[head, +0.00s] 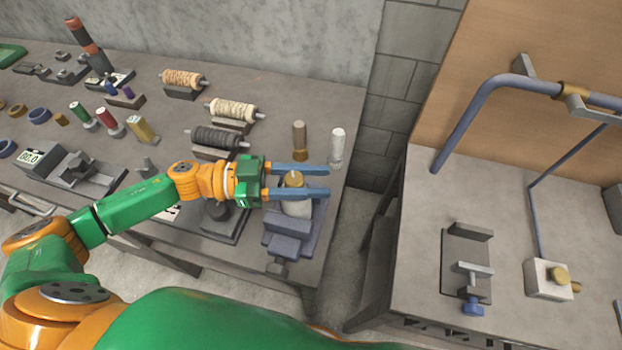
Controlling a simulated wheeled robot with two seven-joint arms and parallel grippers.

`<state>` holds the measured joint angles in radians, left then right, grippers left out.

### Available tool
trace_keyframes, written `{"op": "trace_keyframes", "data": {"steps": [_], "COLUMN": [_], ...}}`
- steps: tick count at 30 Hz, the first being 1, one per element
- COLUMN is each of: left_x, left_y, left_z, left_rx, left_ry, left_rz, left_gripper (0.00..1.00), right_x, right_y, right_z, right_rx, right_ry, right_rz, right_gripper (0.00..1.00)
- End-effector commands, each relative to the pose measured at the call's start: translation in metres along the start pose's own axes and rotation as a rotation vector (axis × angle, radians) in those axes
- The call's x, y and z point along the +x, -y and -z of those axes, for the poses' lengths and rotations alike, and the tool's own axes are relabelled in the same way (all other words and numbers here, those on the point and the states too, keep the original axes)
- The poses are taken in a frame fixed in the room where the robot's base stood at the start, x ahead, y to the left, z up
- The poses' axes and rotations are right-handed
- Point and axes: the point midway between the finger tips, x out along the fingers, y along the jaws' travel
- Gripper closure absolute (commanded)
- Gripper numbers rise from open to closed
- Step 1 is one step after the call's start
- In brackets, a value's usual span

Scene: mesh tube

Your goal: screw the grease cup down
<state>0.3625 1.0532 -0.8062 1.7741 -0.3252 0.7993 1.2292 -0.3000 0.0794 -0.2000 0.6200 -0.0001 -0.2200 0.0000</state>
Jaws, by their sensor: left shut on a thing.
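The grease cup (294,179), a small round brass-coloured cap, sits on top of a cream-coloured body (297,209). That body stands in a blue-grey vise (285,240) at the front right corner of the left bench. My left gripper (328,181) reaches in from the left with its two blue fingers on either side of the cap, shut on it. The lower finger hides part of the join between cap and body. My right gripper is not in view.
A brown cylinder (300,140) and a pale cylinder (337,146) stand just behind the gripper. Wound spools (232,110) lie to the left. A gap separates the bench from the right bench (420,210), which carries a pipe (466,118) and a white block with a brass knob (547,281).

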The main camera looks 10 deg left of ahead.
Motion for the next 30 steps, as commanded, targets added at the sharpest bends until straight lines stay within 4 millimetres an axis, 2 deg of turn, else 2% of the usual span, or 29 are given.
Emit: {"op": "trace_keyframes", "data": {"steps": [1,18,30], "left_x": [0.0,-0.004,-0.009], "left_y": [0.0,-0.017,-0.024], "left_z": [-0.006,-0.009,-0.009], "left_rx": [0.006,0.002,0.001], "left_ry": [0.002,0.003,0.004], "left_rz": [-0.042,-0.58,-0.867], "left_gripper": [1.0,1.0,1.0], "right_x": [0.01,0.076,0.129], "right_y": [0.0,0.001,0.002], "right_z": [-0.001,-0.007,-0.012], "right_rx": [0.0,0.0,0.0], "right_ry": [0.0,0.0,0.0], "right_rz": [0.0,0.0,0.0], "right_gripper": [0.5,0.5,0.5]}}
